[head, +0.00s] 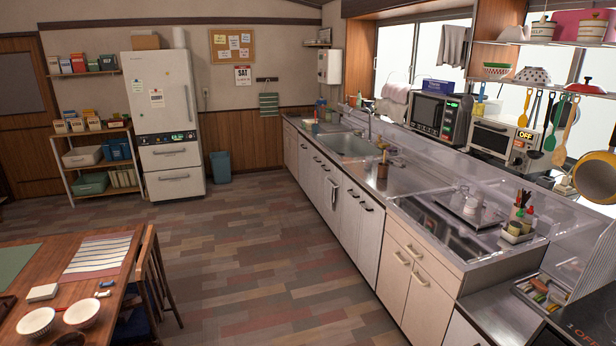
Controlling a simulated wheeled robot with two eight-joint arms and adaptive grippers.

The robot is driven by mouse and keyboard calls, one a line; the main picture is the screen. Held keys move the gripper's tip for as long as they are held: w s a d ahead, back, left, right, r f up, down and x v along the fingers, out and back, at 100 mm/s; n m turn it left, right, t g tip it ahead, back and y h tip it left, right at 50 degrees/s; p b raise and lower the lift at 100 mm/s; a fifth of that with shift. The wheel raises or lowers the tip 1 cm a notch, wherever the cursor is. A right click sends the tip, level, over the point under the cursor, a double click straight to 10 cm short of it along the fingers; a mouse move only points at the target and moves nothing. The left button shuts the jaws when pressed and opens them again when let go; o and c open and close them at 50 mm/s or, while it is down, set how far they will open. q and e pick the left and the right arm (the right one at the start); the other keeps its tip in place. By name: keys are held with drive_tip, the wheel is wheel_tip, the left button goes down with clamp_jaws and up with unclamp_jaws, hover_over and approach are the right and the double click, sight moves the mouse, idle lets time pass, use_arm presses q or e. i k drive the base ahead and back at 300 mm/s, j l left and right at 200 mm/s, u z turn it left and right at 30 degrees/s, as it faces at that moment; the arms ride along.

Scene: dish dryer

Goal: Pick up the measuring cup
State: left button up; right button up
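No thing here can be told for sure as the measuring cup. A small pale cup-like thing (472,204) stands on the right part of the counter, on or behind a clear see-through panel; it is too small to tell what it is. Neither of my grippers shows in the head view.
The long steel counter (405,180) with a sink (345,144) runs along the right. A condiment tray (514,236) stands near its right end. A wooden table (30,262) with two bowls is at lower left. The floor (250,240) between is clear. A fridge (165,110) stands at the back.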

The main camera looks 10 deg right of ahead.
sight(368, 162)
drive_tip(key=i+z, duration=0.2)
drive_tip(key=i, duration=2.2)
